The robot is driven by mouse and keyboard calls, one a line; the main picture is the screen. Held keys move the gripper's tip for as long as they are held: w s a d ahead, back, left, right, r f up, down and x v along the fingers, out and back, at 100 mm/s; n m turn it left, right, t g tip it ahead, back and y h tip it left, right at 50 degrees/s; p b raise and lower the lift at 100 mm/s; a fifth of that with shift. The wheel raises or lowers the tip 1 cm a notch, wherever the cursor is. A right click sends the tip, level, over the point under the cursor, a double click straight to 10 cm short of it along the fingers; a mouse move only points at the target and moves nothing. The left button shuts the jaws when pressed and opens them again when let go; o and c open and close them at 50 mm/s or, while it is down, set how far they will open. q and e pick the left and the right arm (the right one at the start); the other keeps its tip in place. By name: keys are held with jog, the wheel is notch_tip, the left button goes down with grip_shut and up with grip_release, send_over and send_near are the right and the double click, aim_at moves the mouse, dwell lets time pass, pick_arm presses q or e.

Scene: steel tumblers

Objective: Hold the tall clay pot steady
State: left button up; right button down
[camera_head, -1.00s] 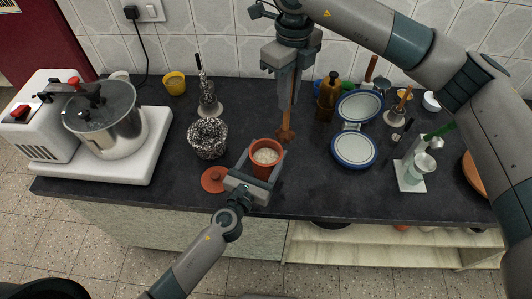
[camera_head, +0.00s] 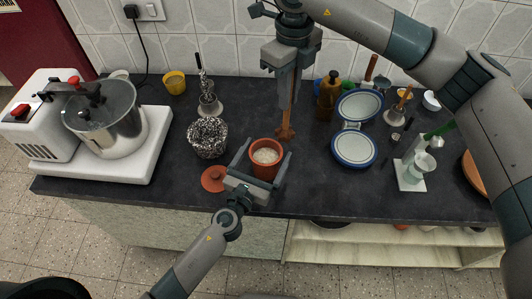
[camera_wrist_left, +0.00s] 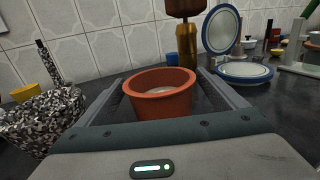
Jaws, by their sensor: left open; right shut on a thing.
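The tall clay pot (camera_head: 265,172) stands upright near the counter's front edge, with pale contents inside. In the left wrist view the clay pot (camera_wrist_left: 160,104) stands between the fingers. My left gripper (camera_head: 262,163) is open, one finger on each side of the pot, with gaps visible beside it. My right gripper (camera_head: 287,98) is shut on a brown wooden tool (camera_head: 286,124), held upright just behind and right of the pot. The tool's lower end is beyond the pot rim, not inside it. The pot's base is hidden by my left gripper.
A terracotta lid (camera_head: 213,178) lies left of the pot. A speckled bowl (camera_head: 207,138) stands behind the lid. Blue-rimmed dishes (camera_head: 354,147) and an amber bottle (camera_head: 328,97) are to the right. A mixer (camera_head: 100,120) fills the counter's left end.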

pick_arm(q)
jog(key=shift+s+a, duration=0.15)
jog(key=shift+s, duration=0.25)
jog(key=shift+w, duration=0.1)
dwell(0.4)
jog(key=shift+w, duration=0.3)
jog(key=c, duration=1.7)
jog(key=shift+o, duration=0.2)
pick_arm(e)
jog(key=shift+a+f+n, duration=0.35)
jog(key=shift+a+n, duration=0.5)
jog(key=shift+n, duration=0.15)
jog(key=shift+a+f+n, duration=0.3)
jog(key=shift+a+n, duration=0.5)
jog(key=shift+n, duration=0.2)
jog(key=shift+a+f+n, duration=0.35)
jog(key=shift+a+n, duration=0.5)
jog(key=shift+n, duration=0.15)
